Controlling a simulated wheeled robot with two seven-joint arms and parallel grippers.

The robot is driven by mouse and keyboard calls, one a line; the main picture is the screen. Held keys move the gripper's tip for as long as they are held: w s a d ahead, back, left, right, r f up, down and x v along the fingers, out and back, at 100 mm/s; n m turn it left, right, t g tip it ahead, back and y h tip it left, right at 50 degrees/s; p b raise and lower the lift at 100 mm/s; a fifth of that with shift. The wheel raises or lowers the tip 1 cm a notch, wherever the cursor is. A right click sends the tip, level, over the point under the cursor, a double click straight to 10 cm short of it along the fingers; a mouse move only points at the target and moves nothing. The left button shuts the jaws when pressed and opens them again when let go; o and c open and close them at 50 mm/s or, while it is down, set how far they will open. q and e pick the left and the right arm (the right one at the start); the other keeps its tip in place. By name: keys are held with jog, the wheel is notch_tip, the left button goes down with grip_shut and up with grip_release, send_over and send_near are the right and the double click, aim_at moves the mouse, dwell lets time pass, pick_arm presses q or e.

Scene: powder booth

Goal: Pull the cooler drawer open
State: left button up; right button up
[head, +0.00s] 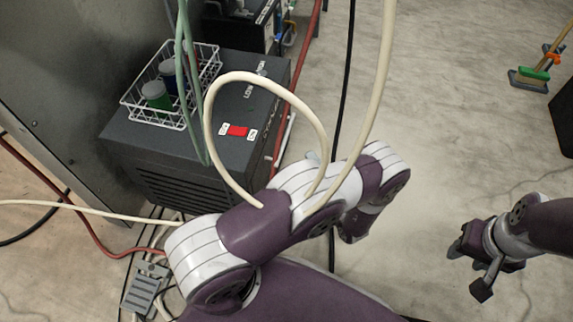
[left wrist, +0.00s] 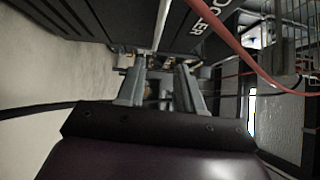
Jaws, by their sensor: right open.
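The cooler (head: 215,120) is a dark box on the floor at left in the head view, with pale lettering and a red switch on top. Its dark side with part of the lettering also shows at the top of the left wrist view (left wrist: 185,35). I cannot make out a drawer edge or handle. My left gripper (left wrist: 161,72) has its two fingers apart, pointing toward the cooler, with nothing clearly between them; in the head view its fingers are hidden by my arm. My right gripper (head: 472,268) is open and empty over bare floor at the right, far from the cooler.
A white wire basket (head: 128,98) with cans stands on the cooler. Pale hoses loop over my left arm. A red hose (left wrist: 240,50) crosses the left wrist view. A black cable (head: 346,90) lies on the floor. A broom (head: 533,76) stands far right.

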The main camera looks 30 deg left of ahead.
aim_at(286, 137)
pick_arm(q)
jog(key=shift+m+y, duration=0.4)
jog(key=shift+y, duration=0.3)
jog(key=b+x, duration=0.2)
jog(key=x, duration=0.1)
jog(key=s+f+b+x, duration=0.1)
jog(key=x, duration=0.3)
jog(key=a+b+x, duration=0.1)
jog(key=b+x, duration=0.1)
jog(key=x, duration=0.2)
jog(key=shift+s+f+b, duration=0.15)
jog(key=shift+f+b, duration=0.2)
jog(key=shift+f, duration=0.05)
jog(key=shift+a+r, duration=0.2)
jog(key=shift+a, duration=0.05)
pick_arm(e)
notch_tip(286, 137, down, 7)
jog(key=shift+f, duration=0.2)
pick_arm(q)
grip_shut()
